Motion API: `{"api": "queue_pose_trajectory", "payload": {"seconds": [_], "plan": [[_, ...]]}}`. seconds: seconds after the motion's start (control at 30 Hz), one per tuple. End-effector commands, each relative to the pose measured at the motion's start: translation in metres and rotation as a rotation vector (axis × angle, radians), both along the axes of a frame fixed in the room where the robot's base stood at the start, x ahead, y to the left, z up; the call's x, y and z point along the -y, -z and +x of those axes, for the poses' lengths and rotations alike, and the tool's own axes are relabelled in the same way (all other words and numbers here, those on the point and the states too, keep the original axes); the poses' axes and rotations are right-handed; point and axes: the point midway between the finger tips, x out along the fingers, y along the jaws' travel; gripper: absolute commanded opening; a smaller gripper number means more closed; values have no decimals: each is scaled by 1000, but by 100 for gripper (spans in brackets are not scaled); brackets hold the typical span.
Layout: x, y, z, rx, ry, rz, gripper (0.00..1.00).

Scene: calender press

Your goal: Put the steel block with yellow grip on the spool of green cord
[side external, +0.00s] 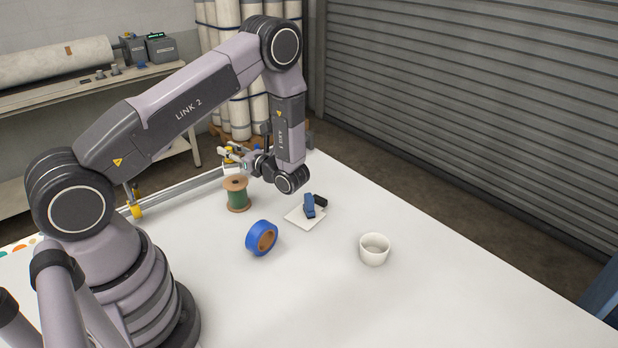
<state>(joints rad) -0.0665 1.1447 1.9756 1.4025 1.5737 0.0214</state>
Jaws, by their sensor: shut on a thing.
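The spool of green cord (237,195) stands upright on the white table, with tan flanges at top and bottom. My gripper (238,160) is just above and behind the spool's top in this view, reaching left from my wrist. It is shut on the steel block with yellow grip (232,170), which shows only as a small pale piece close over the spool's top flange. Yellow shows beside the fingers, but I cannot tell whether it belongs to the block. Whether the block touches the spool cannot be told.
A blue tape roll (262,238) stands in front of the spool. A white square tile (300,220) bears a blue and black item (309,206). A white cup (374,249) is to the right. A metal rail (185,191) runs behind the spool. The right front table is clear.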

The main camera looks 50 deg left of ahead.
Motion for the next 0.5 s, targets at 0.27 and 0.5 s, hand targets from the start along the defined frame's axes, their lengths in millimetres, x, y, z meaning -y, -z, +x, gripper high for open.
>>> {"api": "queue_pose_trajectory", "payload": {"seconds": [0.27, 0.5], "plan": [[-4, 32, 6, -4, -1, 0, 0], [-4, 40, 6, -1, -1, 0, 0]]}}
